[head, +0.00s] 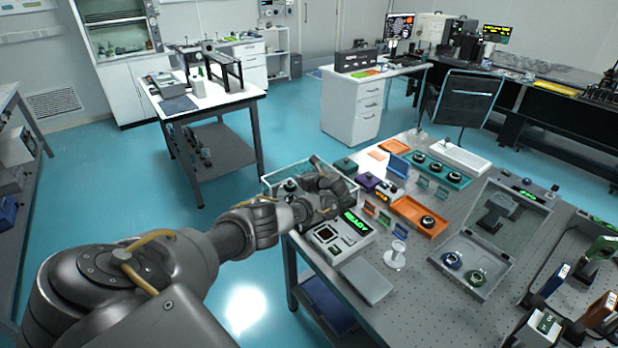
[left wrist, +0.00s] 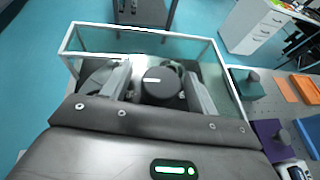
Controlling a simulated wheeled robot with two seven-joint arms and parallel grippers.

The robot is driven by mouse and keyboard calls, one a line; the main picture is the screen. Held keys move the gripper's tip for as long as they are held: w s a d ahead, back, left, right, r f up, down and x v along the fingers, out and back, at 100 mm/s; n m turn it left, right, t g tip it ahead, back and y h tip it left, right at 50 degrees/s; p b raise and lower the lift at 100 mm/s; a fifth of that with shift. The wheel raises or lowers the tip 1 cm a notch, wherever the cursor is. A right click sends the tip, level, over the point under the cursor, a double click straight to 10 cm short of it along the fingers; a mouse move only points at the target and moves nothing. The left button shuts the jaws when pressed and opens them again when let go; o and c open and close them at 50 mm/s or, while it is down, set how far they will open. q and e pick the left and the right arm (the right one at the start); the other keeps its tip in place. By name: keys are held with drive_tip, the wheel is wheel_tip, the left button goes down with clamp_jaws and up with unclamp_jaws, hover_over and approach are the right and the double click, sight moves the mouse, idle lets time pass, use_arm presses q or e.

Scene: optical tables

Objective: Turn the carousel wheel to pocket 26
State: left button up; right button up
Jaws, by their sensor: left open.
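A clear-walled box with a pale rim (head: 268,180) stands at the near left corner of the optical table. It also shows in the left wrist view (left wrist: 140,33). Inside it, a dark round knob with a white mark (left wrist: 162,84) shows in the left wrist view; I cannot read any pocket number on it. My left gripper (head: 318,188) is over the box, jaws open. In the left wrist view its fingers (left wrist: 158,90) lie on either side of the knob; contact cannot be told. My right gripper is not in view.
A device with a green READY display (head: 350,228) stands at the table's front edge below my left arm. Orange trays (head: 408,208), a teal tray (head: 458,180) and an open grey case (head: 440,262) lie to the right. A teal block (left wrist: 247,86) is close beside the box.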

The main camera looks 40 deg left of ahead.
use_arm(q)
drive_tip(key=shift+r, duration=0.1)
drive_tip(key=shift+s+d+r, duration=0.1)
drive_tip(key=shift+d+r, duration=0.05)
drive_tip(key=shift+d, duration=0.15)
drive_tip(key=p+v, duration=0.1)
drive_tip(key=v, duration=0.7)
drive_tip(key=shift+d+r+p, duration=0.1)
drive_tip(key=shift+d+p, duration=0.15)
drive_tip(key=shift+p, duration=0.1)
drive_tip(key=shift+s+d+r, duration=0.2)
drive_tip(key=shift+s+d, duration=0.2)
drive_tip(key=shift+d, duration=0.2)
